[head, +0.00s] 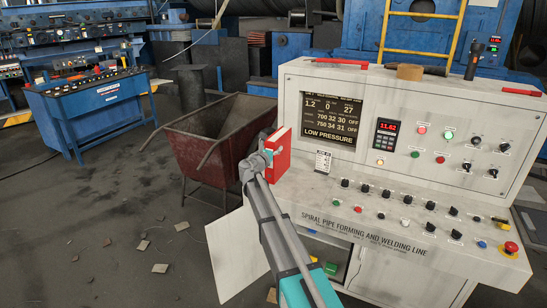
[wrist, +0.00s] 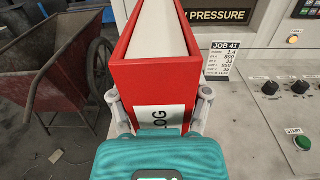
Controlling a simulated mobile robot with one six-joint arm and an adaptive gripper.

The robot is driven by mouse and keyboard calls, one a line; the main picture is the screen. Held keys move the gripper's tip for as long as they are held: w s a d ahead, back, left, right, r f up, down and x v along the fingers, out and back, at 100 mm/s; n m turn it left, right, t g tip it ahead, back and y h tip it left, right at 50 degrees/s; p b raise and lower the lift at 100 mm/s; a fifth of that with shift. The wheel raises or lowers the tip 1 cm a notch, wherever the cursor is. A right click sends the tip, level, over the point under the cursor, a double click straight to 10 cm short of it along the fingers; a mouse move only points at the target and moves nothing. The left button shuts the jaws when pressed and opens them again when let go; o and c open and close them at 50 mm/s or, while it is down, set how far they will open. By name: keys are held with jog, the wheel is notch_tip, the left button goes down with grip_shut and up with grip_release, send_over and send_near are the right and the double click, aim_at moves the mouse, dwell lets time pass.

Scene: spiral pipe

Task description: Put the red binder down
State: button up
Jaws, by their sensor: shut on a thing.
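The red binder (head: 279,154) is in my gripper (head: 262,158), at the left end of the control console (head: 430,235). In the wrist view the binder (wrist: 152,80) stands out ahead of my gripper (wrist: 160,112), with white page edges on top and a label reading "LOG" on its near face. One finger presses on each side of it. In the head view the binder looks upright, by the console's left edge. I cannot tell whether its base touches the console's ledge.
A small "JOB 41" card (wrist: 222,60) stands just right of the binder. Knobs and buttons, including a green START button (wrist: 302,142), cover the console's sloped front. A rusty red cart (head: 205,140) stands to the left. A flashlight (head: 473,60) and a brown block (head: 410,71) sit on the console top.

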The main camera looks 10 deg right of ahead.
jog(key=f+b, duration=0.3)
jog(key=shift+w+f, duration=0.3)
jog(key=shift+f, duration=0.1)
jog(key=o, duration=1.4)
jog(key=shift+s, duration=0.1)
jog(key=v, duration=1.2)
jog(key=shift+b, duration=0.3)
